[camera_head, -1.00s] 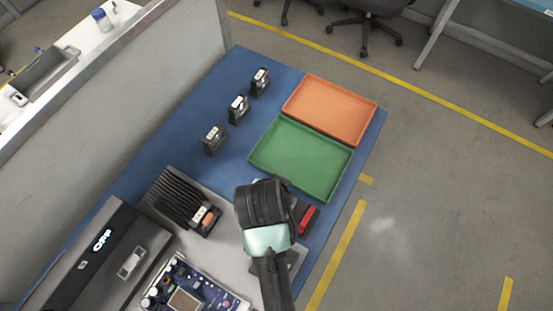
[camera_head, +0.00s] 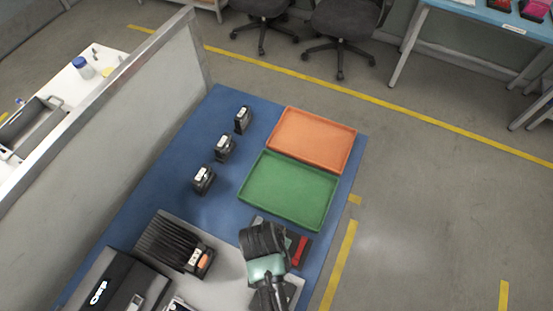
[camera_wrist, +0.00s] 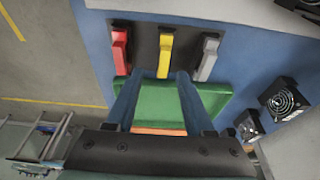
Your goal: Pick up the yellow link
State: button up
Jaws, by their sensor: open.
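The yellow link (camera_wrist: 165,52) lies in a dark holder (camera_wrist: 146,47) in the wrist view, between a red link (camera_wrist: 120,52) on the left and a grey link (camera_wrist: 209,58) on the right. My gripper (camera_wrist: 159,80) is open, its two blue-grey fingers pointing toward the holder. The yellow link shows in line with the gap between them, and nothing is held. I cannot tell how far above it the fingertips are. In the head view my gripper's wrist (camera_head: 263,242) hides the yellow link; the red link (camera_head: 301,251) shows to its right.
A green tray (camera_head: 322,218) and an orange tray (camera_head: 345,150) lie beyond the holder on the blue mat (camera_head: 150,185). Several small black fan units stand at the left, one of them here (camera_head: 203,179). A black finned block (camera_head: 165,240) lies left of my gripper.

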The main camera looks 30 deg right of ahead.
jog(key=shift+w+x, duration=0.15)
jog(key=shift+x, duration=0.95)
jog(key=shift+w+x, duration=0.1)
jog(key=shift+x, duration=1.05)
jog(key=shift+a, duration=0.15)
grip_shut()
